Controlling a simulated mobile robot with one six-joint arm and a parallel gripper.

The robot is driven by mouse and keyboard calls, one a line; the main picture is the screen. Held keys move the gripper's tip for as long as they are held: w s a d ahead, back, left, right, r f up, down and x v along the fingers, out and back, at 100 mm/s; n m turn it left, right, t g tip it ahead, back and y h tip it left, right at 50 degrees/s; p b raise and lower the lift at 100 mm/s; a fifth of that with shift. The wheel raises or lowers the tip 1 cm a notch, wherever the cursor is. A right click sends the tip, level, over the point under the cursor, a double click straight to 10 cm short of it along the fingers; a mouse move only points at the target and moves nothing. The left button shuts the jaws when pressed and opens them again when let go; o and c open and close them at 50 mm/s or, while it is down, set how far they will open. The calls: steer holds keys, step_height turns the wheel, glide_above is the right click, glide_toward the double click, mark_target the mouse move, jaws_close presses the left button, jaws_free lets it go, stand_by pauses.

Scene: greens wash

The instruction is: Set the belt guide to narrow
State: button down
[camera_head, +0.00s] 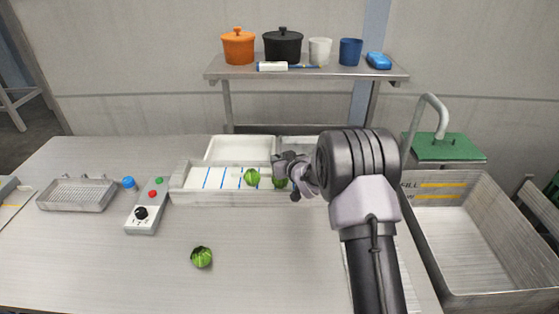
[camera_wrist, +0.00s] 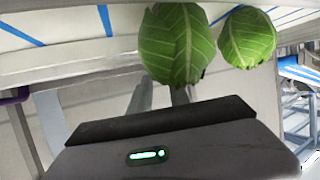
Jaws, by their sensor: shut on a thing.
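My gripper (camera_head: 282,168) is over the right part of the white belt (camera_head: 216,180) with blue cross lines. I cannot make out the guide's setting.
A control box (camera_head: 146,213) with a black knob and a blue button (camera_head: 129,183) stand left of the belt. A loose green head (camera_head: 202,257) lies on the counter in front. A wire basket (camera_head: 76,196) is far left, a sink (camera_head: 480,225) right. Trays (camera_head: 240,148) stand behind the belt.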

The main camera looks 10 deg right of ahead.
steer(key=c, duration=1.3)
jaws_free()
steer(key=shift+w+a+f, duration=0.1)
steer(key=shift+a+f, duration=0.05)
steer(key=shift+o, duration=0.2)
steer(key=shift+s+r, duration=0.3)
steer(key=shift+s, duration=0.15)
steer(key=p+v, duration=0.3)
steer(key=v, duration=1.3)
steer(key=shift+s, duration=0.2)
steer(key=shift+r, duration=0.15)
